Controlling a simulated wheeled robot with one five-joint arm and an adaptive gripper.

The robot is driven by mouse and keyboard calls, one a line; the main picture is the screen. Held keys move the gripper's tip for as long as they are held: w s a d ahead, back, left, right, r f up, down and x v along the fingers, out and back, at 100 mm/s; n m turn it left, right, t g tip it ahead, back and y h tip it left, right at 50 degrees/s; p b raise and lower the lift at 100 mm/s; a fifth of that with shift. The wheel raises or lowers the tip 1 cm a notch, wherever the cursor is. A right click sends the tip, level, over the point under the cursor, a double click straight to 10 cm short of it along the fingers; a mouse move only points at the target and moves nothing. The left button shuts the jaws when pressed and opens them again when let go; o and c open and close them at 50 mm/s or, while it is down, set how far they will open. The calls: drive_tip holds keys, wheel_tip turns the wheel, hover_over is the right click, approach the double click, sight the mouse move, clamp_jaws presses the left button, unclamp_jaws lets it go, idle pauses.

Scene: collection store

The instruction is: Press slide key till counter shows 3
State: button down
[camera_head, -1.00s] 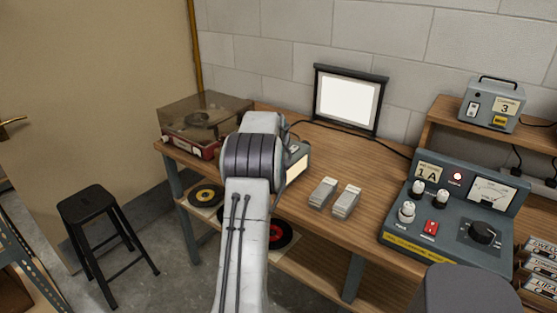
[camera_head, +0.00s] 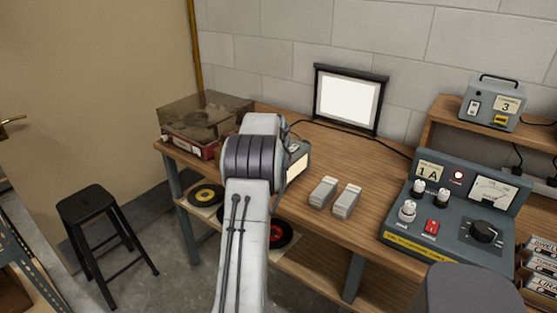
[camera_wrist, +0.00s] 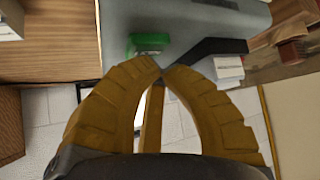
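In the wrist view a green key (camera_wrist: 147,42) sits on a grey housing (camera_wrist: 205,18). My gripper (camera_wrist: 162,70) has yellow-brown fingers with tips drawn together and empty, just below the key in the picture; I cannot tell whether they touch it. In the head view a grey device with a pale lit panel (camera_head: 298,165) stands on the bench, mostly hidden behind my arm, and my gripper is hidden there too. A grey box (camera_head: 490,104) on the raised shelf shows a 3 on its plate, above a yellow button.
A wooden bench (camera_head: 330,150) carries two pale blocks (camera_head: 334,195), a blue-grey control console (camera_head: 455,215) with a red lamp, and a record player (camera_head: 205,120). A white screen (camera_head: 347,100) stands at the wall. A black stool (camera_head: 95,210) stands on the left.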

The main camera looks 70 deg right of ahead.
drive_tip(key=shift+f+b, duration=0.45)
drive_tip(key=shift+f, duration=0.05)
idle(0.8)
drive_tip(key=shift+r, duration=0.1)
drive_tip(key=shift+r+p, duration=0.65)
drive_tip(key=shift+r, duration=0.2)
drive_tip(key=shift+r+p, duration=1.95)
drive_tip(key=shift+r, duration=0.55)
